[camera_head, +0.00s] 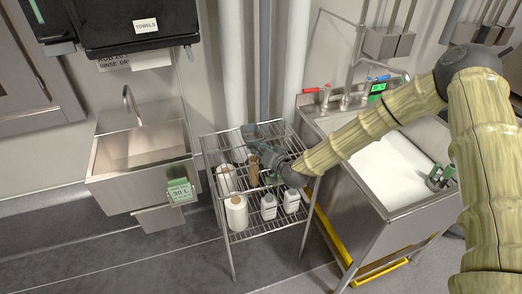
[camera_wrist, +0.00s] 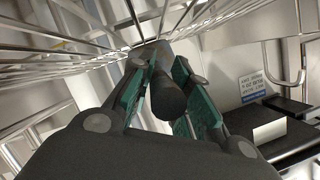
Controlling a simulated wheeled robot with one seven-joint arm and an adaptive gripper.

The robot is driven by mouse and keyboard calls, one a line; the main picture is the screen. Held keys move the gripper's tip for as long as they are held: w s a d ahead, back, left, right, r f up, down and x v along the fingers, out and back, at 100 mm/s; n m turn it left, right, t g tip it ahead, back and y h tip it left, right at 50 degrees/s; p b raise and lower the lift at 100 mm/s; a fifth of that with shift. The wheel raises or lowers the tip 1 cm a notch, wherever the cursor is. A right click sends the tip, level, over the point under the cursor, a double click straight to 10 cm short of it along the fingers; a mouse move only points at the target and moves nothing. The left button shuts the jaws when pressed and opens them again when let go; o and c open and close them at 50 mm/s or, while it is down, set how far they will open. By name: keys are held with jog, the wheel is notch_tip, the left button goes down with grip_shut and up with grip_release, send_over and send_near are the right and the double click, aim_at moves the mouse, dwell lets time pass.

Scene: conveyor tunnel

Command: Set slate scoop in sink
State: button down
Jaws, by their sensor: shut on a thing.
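My gripper (camera_head: 268,158) is at the top of the wire rack. In the wrist view its teal-padded fingers (camera_wrist: 163,80) are closed around a dark grey rounded handle, which I take to be the slate scoop (camera_wrist: 168,98). The rest of the scoop is mostly hidden; a blue-grey shape in the head view, perhaps the scoop (camera_head: 249,131), lies at the rack's top. A large steel sink (camera_head: 433,205) with a white surface inside stands at right. A smaller, empty steel hand basin (camera_head: 110,157) hangs on the wall at left.
The wire rack (camera_head: 226,233) holds white rolls (camera_head: 237,213), white bottles (camera_head: 269,206) and a brown item (camera_head: 253,171). A tap (camera_head: 345,98) stands behind the large sink. A green-and-grey item (camera_head: 439,178) is at its right rim. Grey floor is clear at front left.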

jog(key=shift+f, duration=0.15)
jog(key=c, duration=1.3)
grip_release()
jog(key=shift+c, duration=0.2)
jog(key=shift+r, duration=0.2)
